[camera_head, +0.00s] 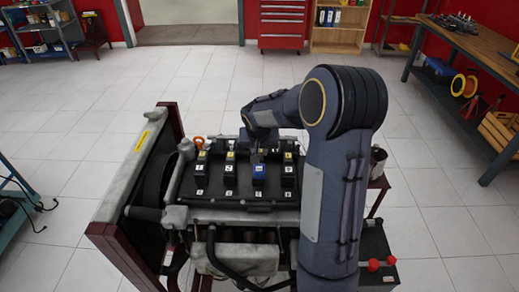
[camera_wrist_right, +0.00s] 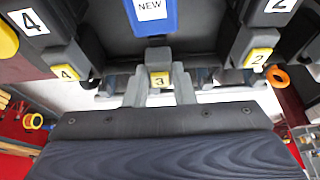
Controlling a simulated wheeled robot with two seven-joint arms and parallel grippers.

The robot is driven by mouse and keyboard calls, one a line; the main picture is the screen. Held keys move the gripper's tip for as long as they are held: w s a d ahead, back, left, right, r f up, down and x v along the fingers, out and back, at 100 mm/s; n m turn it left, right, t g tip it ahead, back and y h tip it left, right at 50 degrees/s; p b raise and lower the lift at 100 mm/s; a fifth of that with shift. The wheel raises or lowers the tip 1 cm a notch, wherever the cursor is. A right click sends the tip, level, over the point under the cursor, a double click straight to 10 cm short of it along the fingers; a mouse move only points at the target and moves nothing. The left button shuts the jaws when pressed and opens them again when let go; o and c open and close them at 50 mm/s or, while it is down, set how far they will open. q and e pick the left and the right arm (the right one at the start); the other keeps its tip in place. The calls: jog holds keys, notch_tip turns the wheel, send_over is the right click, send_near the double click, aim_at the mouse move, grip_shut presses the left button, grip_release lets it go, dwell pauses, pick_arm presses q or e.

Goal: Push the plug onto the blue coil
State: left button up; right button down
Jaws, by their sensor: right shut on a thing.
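The blue coil (camera_head: 259,172) sits in the row of black coils on the engine. In the right wrist view the blue coil (camera_wrist_right: 154,17) carries a white "NEW" label. The plug (camera_wrist_right: 158,56) is grey with a yellow "3" tag. My right gripper (camera_wrist_right: 159,88) is shut on the plug, one finger on each side. The plug is in line with the near end of the blue coil. I cannot tell if they touch or a small gap is left. In the head view my right arm hides most of the gripper and plug. My left gripper is not in view.
Black coils with yellow-tagged plugs stand on both sides, coil 4 (camera_wrist_right: 40,28) and coil 2 (camera_wrist_right: 268,18). An orange loop (camera_head: 199,141) rises at the engine's back left. The radiator (camera_head: 140,170) stands left. A workbench (camera_head: 470,55) is at the right; the floor behind is clear.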

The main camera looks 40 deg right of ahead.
jog(key=shift+s+a+f+b, duration=0.15)
jog(key=shift+s+a+b, duration=0.1)
jog(key=shift+b, duration=0.05)
jog(key=shift+s+a+b, duration=0.6)
jog(key=shift+s+a, duration=0.05)
jog(key=shift+s, duration=0.15)
jog(key=c, duration=1.2)
grip_release()
jog(key=shift+s, duration=0.1)
jog(key=shift+r, duration=0.35)
jog(key=v, duration=0.7)
jog(key=shift+a+r, duration=0.1)
jog(key=shift+r, duration=0.1)
